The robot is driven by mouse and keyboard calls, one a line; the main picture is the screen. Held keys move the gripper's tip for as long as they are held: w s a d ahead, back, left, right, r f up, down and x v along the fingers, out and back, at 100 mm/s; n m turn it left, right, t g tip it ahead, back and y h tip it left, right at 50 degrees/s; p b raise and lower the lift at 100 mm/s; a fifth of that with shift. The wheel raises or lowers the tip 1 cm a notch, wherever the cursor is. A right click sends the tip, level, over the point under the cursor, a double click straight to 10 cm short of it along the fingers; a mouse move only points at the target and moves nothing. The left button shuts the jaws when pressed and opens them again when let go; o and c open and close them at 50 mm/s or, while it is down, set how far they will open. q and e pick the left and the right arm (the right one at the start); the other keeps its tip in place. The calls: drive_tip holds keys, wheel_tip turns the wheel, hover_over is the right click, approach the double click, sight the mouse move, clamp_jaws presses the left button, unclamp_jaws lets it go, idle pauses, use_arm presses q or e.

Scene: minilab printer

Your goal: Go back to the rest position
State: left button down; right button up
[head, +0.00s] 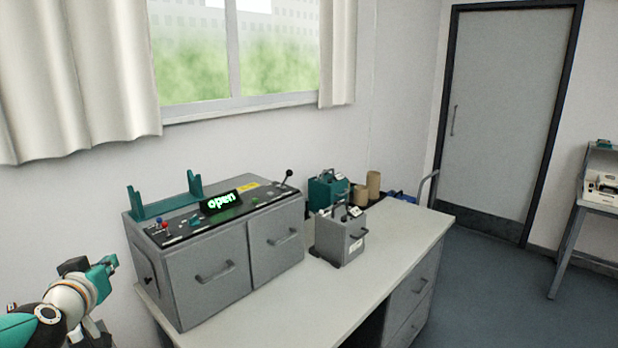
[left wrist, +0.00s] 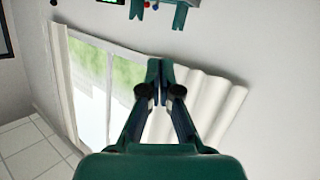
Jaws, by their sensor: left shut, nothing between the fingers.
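My left gripper (left wrist: 160,70) is shut and empty in the left wrist view, its two dark fingers meeting at the tips. Behind it are the wall, window and white curtain; nothing touches the fingers. In the head view my left arm shows at the lower left, beside the left end of the desk, and its fingers are hard to make out there. The grey printer (head: 215,275) stands on the desk, with a green "open" display (head: 221,201) and teal brackets on top. My right gripper is not in view.
A small grey box with a handle (head: 340,240) and a teal case (head: 327,190) stand right of the printer, near brown cylinders (head: 373,184). The desk's (head: 400,250) front right is bare. A door (head: 505,110) and a side table (head: 601,204) are farther right, with open floor between.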

use_arm(q)
drive_tip(key=s+d+f+m+g+h, duration=0.15)
drive_tip(key=d+f, duration=0.25)
drive_tip(key=f, duration=0.7)
drive_tip(key=s+d+f+m+g+h, duration=0.1)
drive_tip(key=d+f+g, duration=0.25)
drive_tip(key=f, duration=0.75)
drive_tip(key=s+d+f+m+g+h, duration=0.15)
drive_tip(key=d+f, duration=0.35)
drive_tip(key=f, duration=0.5)
drive_tip(key=s+d+f+g+h, duration=0.2)
drive_tip(key=s+d+f+g, duration=0.35)
drive_tip(key=s+f, duration=0.7)
drive_tip(key=s+d+f+g, duration=0.1)
drive_tip(key=s+d+f, duration=0.1)
drive_tip(key=s, duration=0.4)
drive_tip(key=s+d+f+n+g+h, duration=0.1)
drive_tip(key=s+d+f, duration=0.1)
drive_tip(key=s+d, duration=0.3)
drive_tip(key=shift+s+d+f, duration=0.2)
drive_tip(key=shift+s+d, duration=0.05)
drive_tip(key=shift+s, duration=0.65)
